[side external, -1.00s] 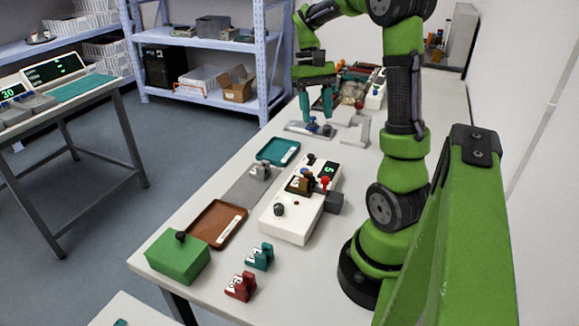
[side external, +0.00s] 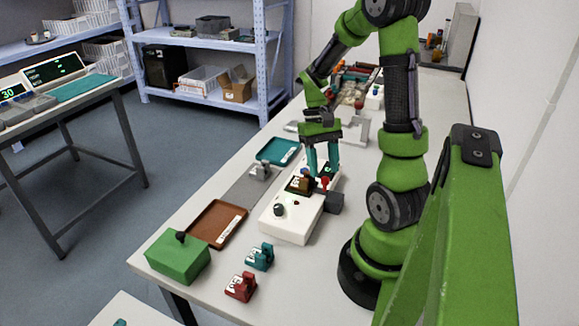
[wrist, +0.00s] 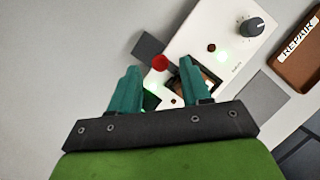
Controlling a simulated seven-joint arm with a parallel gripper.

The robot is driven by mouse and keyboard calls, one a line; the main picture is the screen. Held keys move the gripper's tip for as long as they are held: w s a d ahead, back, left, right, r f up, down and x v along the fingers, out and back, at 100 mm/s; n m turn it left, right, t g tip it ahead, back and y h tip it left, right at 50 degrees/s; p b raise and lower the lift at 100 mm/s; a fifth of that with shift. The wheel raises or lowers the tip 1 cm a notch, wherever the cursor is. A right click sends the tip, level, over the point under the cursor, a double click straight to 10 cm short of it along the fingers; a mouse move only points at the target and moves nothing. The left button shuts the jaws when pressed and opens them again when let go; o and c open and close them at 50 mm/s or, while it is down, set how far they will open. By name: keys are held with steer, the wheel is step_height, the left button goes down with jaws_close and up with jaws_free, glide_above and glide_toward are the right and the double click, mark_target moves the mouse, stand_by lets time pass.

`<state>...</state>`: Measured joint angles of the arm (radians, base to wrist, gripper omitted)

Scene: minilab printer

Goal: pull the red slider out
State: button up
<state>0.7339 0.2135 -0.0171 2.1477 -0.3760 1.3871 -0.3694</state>
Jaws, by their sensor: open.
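The red slider knob (side external: 325,183) sits on the right side of a white device (side external: 290,226), by a dark grey block (side external: 335,203). My gripper (side external: 323,172) is open above the device, its teal fingers pointing down over the knob.
A brown piece (side external: 300,185) sits on the device beside the slider, with a dark dial (side external: 279,210) nearer the front. A brown tray (side external: 216,222), teal tray (side external: 278,151), green box (side external: 178,257), and teal (side external: 260,257) and red (side external: 241,287) blocks lie around it.

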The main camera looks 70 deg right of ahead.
steer(key=shift+x, duration=1.3)
jaws_close()
